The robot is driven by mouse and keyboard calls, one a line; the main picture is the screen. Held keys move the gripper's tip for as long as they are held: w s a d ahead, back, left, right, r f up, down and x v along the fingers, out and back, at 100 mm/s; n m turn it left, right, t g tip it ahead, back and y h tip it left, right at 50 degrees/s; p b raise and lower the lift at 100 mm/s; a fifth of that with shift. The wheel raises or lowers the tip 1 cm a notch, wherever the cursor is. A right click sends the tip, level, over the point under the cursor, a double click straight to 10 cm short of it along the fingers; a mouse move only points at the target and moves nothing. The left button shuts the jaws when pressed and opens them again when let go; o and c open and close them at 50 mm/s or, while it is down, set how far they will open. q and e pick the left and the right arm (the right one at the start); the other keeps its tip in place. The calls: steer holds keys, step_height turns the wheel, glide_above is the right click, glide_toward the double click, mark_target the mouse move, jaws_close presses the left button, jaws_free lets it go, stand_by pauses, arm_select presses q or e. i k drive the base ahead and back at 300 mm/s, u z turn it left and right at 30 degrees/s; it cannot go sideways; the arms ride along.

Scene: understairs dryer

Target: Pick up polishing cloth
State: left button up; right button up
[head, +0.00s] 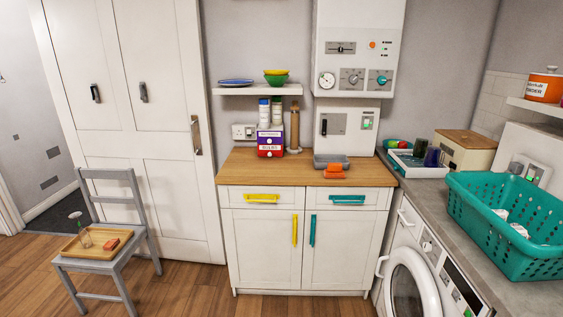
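A small orange item (335,171), which looks like a folded cloth, lies on the wooden counter (240,167) near its front edge, in front of a grey scale or tray (331,160). A second small orange-red item (111,243) lies on the wooden tray (72,245) on the grey chair. I cannot tell for certain which of these is the polishing cloth. Neither of my grippers shows in the head view.
A teal basket (510,225) and a white tray (420,168) are on the grey worktop at right, above a washing machine (410,290). The floor before the cabinet is clear.

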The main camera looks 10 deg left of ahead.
mark_target(109, 245)
steer(key=u, duration=1.45)
steer(key=i, duration=2.2)
steer(key=z, duration=2.55)
steer(key=k, duration=0.5)
steer(key=u, duration=1.4)
